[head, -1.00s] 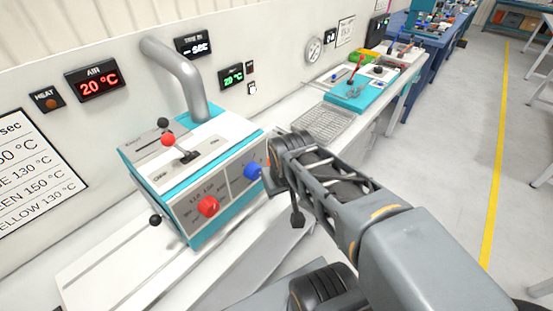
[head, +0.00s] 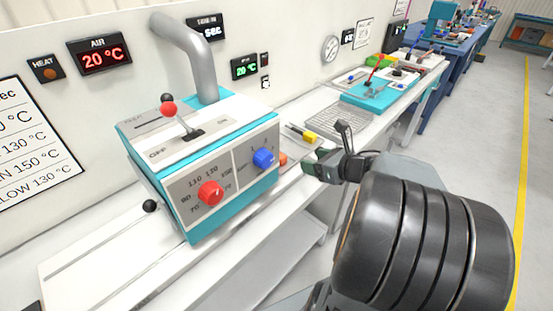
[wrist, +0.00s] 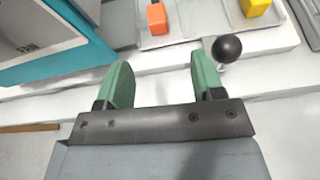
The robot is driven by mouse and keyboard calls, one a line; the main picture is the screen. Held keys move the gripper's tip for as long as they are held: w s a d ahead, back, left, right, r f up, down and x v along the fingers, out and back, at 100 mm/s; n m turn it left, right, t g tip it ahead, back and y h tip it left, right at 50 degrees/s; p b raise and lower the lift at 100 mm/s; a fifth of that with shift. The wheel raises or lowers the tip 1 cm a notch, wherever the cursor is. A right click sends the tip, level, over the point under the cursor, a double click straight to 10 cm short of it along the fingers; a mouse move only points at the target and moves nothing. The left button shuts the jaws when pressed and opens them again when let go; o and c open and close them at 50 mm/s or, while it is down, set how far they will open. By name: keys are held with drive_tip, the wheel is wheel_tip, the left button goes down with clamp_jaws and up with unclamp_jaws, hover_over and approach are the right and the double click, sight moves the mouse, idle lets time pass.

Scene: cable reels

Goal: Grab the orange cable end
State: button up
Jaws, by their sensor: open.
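In the head view only a bit of orange (head: 283,160) shows just right of the blue knob, partly hidden by the machine. A yellow cable end (wrist: 255,8) lies to its right; it also shows in the head view (head: 310,137). My gripper (wrist: 162,78) is open and empty, its green fingers apart from the orange end. In the head view my gripper (head: 318,162) is at the bench's front edge, right of the machine.
A teal and white machine (head: 222,165) with red and blue knobs stands left of my gripper. A black ball knob (wrist: 227,48) is close beside my right finger in the wrist view. A wire rack (head: 338,119) and a teal tray (head: 372,95) lie farther along the bench.

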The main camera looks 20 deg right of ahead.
approach(281, 155)
drive_tip(key=w, duration=0.1)
drive_tip(key=w+a+f, duration=0.1)
drive_tip(key=w, duration=0.1)
drive_tip(key=shift+w+a+f+n+y, duration=0.2)
drive_tip(key=shift+a+n+y, duration=0.1)
drive_tip(key=shift+n, duration=0.1)
drive_tip(key=shift+x, duration=2.95)
drive_tip(key=shift+d+r, duration=0.1)
drive_tip(key=c, duration=1)
